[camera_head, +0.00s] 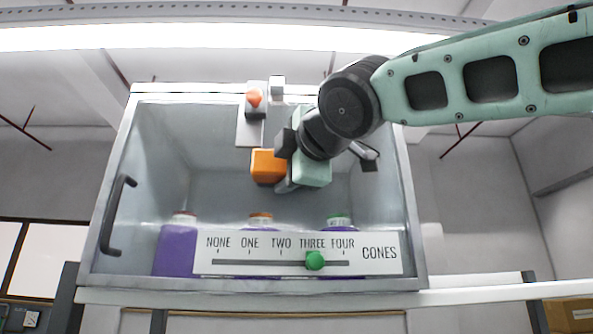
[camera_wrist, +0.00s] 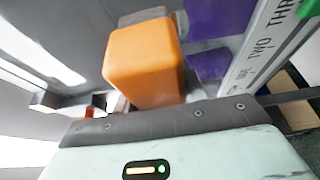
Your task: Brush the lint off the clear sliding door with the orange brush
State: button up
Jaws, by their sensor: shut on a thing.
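The clear sliding door (camera_head: 150,220) forms the front of a grey-framed cabinet, with a dark handle (camera_head: 117,215) at its left. My gripper (camera_head: 287,168) is in front of the upper middle of the door, shut on the orange brush (camera_head: 267,166). The brush's orange block also fills the upper middle of the wrist view (camera_wrist: 145,65). A grey part shows behind the block there; I cannot tell whether bristles touch the door. My fingertips are mostly hidden. I cannot make out distinct lint on the door.
A grey bracket with an orange-red button (camera_head: 254,98) is at the cabinet's top. A shelf edge (camera_head: 460,297) runs below.

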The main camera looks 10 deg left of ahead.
aim_at(338, 172)
jog(key=shift+r+p, duration=0.5)
jog(key=shift+r, duration=0.05)
jog(key=shift+w+d+p, duration=0.25)
jog(key=shift+w+d, duration=0.05)
jog(key=shift+d, duration=0.6)
jog(key=shift+w+d+p, duration=0.25)
jog(key=shift+d, duration=0.65)
jog(key=shift+w+d+p, duration=0.15)
jog(key=shift+d+p, duration=0.2)
jog(key=shift+d, duration=0.15)
jog(key=shift+w+d+p, duration=0.15)
jog(key=shift+d+p, duration=0.15)
jog(key=shift+d, duration=0.2)
jog(key=shift+w+d+r+p, duration=0.1)
jog(key=shift+d+r+p, duration=0.05)
jog(key=shift+d+p, duration=0.2)
jog(key=d+p, duration=0.1)
jog(key=p, duration=0.1)
jog(key=w+d+p, duration=0.1)
jog(key=d+p, duration=0.1)
jog(key=p, duration=0.1)
jog(key=shift+d, duration=0.15)
jog(key=shift+w+d+p, duration=0.1)
jog(key=shift+d+p, duration=0.4)
jog(key=shift+p, duration=0.1)
